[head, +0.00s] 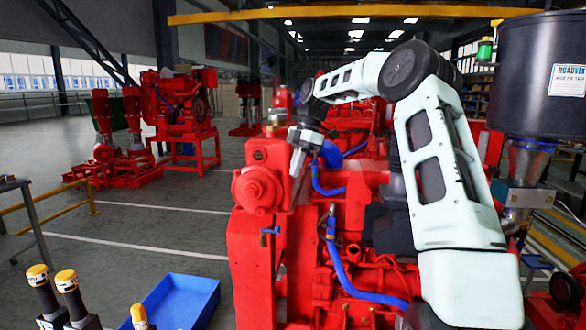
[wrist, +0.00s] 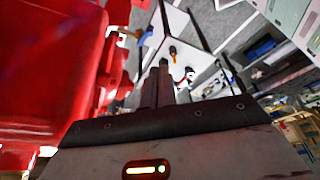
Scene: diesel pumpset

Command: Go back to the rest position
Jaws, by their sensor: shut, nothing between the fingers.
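My gripper (head: 296,168) hangs from my raised, bent white arm in the head view, beside the upper part of the red diesel engine (head: 258,190). Its fingers point down. In the wrist view the dark fingers (wrist: 164,82) are together, with nothing seen between them. The red engine body (wrist: 45,70) fills the left of the wrist view, close beside the gripper. I cannot tell the exact gap between gripper and engine.
A blue tray (head: 182,302) and several yellow-capped bottles (head: 68,290) are at the lower left. A black air filter (head: 540,75) stands at right. Blue hoses (head: 338,265) run along the engine. Another red pumpset (head: 180,105) stands behind; open floor (head: 150,225) lies left.

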